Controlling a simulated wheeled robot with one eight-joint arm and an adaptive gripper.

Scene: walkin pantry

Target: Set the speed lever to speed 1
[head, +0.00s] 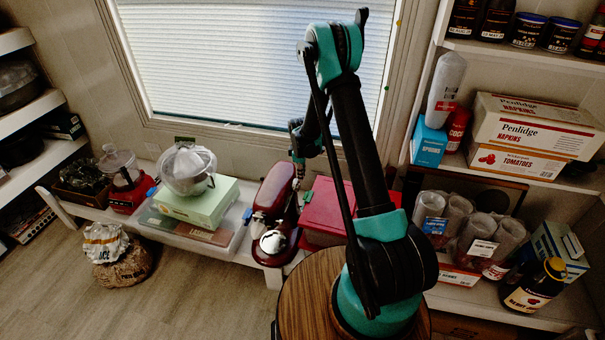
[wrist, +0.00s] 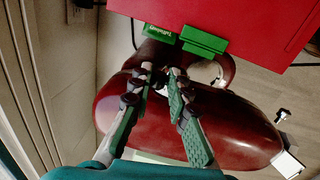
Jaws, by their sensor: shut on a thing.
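The dark red stand mixer (head: 273,191) stands on the low white bench under the window, and its glossy body (wrist: 215,128) fills the middle of the wrist view. My gripper (wrist: 162,77) reaches over the mixer, and its fingertips are close together at the mixer's side near the red box. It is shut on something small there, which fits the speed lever. The lever is hidden between the fingertips, so its setting cannot be read. In the head view my gripper (head: 298,178) is small and partly hidden against the mixer.
A red box (head: 324,203) with green clips (wrist: 203,40) sits close beside the mixer. A round wooden table (head: 307,305) is in front.

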